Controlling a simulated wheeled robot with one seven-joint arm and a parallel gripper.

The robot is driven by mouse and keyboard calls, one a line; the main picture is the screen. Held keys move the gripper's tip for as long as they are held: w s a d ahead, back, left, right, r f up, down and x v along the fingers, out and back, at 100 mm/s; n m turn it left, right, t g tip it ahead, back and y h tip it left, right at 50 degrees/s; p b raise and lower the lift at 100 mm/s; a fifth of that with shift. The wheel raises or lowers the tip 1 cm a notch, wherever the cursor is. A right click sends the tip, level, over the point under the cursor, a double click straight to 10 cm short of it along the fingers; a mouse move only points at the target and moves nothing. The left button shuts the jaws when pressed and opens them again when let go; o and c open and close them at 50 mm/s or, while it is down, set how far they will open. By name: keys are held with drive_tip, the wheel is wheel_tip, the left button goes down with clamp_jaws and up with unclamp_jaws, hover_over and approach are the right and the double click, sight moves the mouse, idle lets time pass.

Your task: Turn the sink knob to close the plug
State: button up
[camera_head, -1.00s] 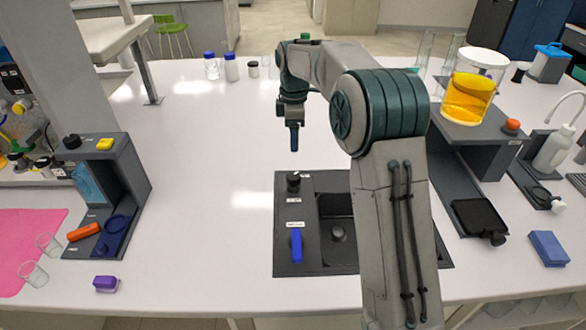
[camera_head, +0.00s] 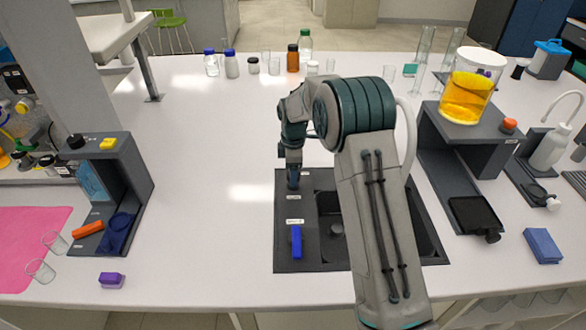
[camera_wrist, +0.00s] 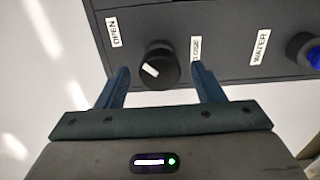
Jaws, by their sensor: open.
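The black sink knob (camera_wrist: 158,68) sits on the dark panel beside the sink, between the OPEN label (camera_wrist: 114,32) and the CLOSE label (camera_wrist: 196,49) in the wrist view. In the head view my gripper (camera_head: 293,182) is low over the far left corner of the sink unit and hides the knob. The sink basin (camera_head: 335,229) is partly covered by my arm, as is its drain.
A blue water lever (camera_head: 296,241) stands nearer on the same panel, by the WATER label (camera_wrist: 260,47). A stand with a yellow-filled jar (camera_head: 466,98) is to the right. Bottles and jars line the back.

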drive_tip(key=c, duration=1)
drive_tip(key=shift+o, duration=0.2)
